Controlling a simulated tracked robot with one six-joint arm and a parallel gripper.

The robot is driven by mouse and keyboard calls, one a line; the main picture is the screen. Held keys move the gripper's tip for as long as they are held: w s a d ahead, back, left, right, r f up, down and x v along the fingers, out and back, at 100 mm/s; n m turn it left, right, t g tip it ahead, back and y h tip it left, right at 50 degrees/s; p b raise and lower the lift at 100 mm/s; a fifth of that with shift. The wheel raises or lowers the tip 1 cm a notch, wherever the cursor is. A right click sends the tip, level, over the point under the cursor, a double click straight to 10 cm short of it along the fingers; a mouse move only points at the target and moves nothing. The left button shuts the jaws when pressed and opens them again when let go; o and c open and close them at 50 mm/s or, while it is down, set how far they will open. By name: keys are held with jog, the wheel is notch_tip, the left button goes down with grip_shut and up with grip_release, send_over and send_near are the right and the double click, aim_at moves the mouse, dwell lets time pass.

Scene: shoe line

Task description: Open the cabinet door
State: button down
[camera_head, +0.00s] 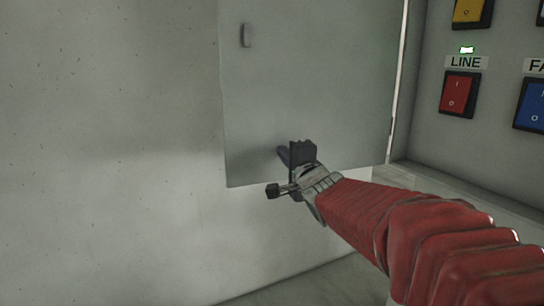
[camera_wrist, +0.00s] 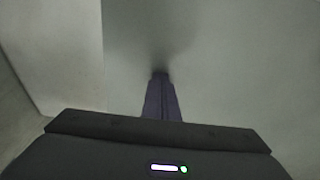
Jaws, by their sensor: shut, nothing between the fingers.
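The cabinet door (camera_head: 325,80) is a flat pale grey panel in the middle of the head view, with a small grey handle (camera_head: 246,35) near its upper left edge. A switch panel (camera_head: 500,115) shows to its right, past a bright strip along the door's right edge. My gripper (camera_head: 282,154) is shut and empty, in front of the lower part of the door, below and right of the handle. In the wrist view its dark fingers (camera_wrist: 160,76) are together, tips at or very near a pale grey surface with a soft shadow. I cannot tell whether they touch.
The switch panel carries a red switch (camera_head: 459,94) labelled LINE with a green light, a blue switch (camera_head: 532,105) and a yellow switch (camera_head: 471,12). A pale speckled wall (camera_head: 100,130) fills the left. A pale ledge (camera_head: 470,196) runs below the panel.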

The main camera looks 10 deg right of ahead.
jog(key=shift+s, duration=0.15)
jog(key=s, duration=1.3)
jog(key=shift+s+d, duration=0.3)
jog(key=shift+d, duration=0.1)
dwell(0.4)
